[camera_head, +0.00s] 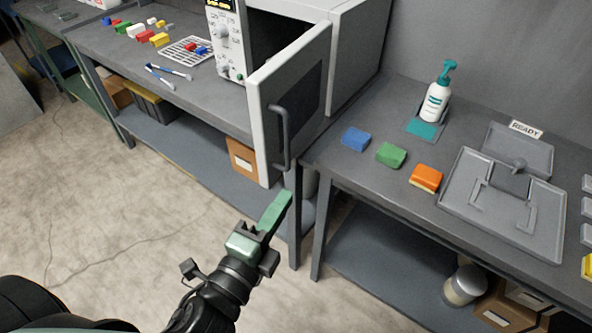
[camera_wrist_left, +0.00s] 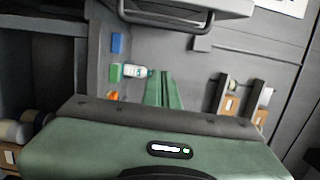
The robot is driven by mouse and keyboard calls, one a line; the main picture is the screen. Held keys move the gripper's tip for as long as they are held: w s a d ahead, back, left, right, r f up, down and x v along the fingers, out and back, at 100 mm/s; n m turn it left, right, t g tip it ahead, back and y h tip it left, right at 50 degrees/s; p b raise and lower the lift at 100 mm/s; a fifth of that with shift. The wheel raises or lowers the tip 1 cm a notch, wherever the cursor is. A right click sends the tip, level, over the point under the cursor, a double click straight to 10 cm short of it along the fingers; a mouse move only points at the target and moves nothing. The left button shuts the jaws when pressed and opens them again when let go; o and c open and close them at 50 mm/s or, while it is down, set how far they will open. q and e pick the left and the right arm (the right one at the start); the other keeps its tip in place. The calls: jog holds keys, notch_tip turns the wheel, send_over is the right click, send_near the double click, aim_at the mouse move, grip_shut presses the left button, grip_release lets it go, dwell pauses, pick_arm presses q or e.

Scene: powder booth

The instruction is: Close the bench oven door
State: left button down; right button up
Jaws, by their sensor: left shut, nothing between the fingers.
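The bench oven (camera_head: 352,55) stands at the back of the left bench, with its control panel (camera_head: 226,40) on the left. Its door (camera_head: 262,125) is open and swung out toward me past the bench front. A dark bar handle (camera_head: 281,140) is on the door's right side. The door and handle also seem to show at the top of the left wrist view (camera_wrist_left: 185,14). My left gripper (camera_head: 284,202), with green fingers, is shut and empty, below the handle and apart from the door. Its fingers show in the left wrist view (camera_wrist_left: 163,90). My right gripper is not in view.
The right bench holds a blue sponge (camera_head: 355,139), a green sponge (camera_head: 390,155), an orange sponge (camera_head: 426,178), a pump bottle (camera_head: 436,95) and a grey tray (camera_head: 500,205). A wire rack (camera_head: 186,50) and small blocks lie on the left bench.

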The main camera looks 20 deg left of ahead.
aim_at(288, 158)
pick_arm(q)
jog(key=w+p, duration=0.1)
jog(key=w, duration=0.3)
jog(key=w+a+p, duration=0.1)
jog(key=w+p, duration=0.1)
jog(key=w, duration=0.1)
jog(key=w+a+p, duration=0.1)
jog(key=w+p, duration=0.1)
jog(key=w, duration=0.2)
jog(key=shift+w+a+f, duration=0.1)
jog(key=shift+w, duration=0.2)
jog(key=shift+w, duration=0.1)
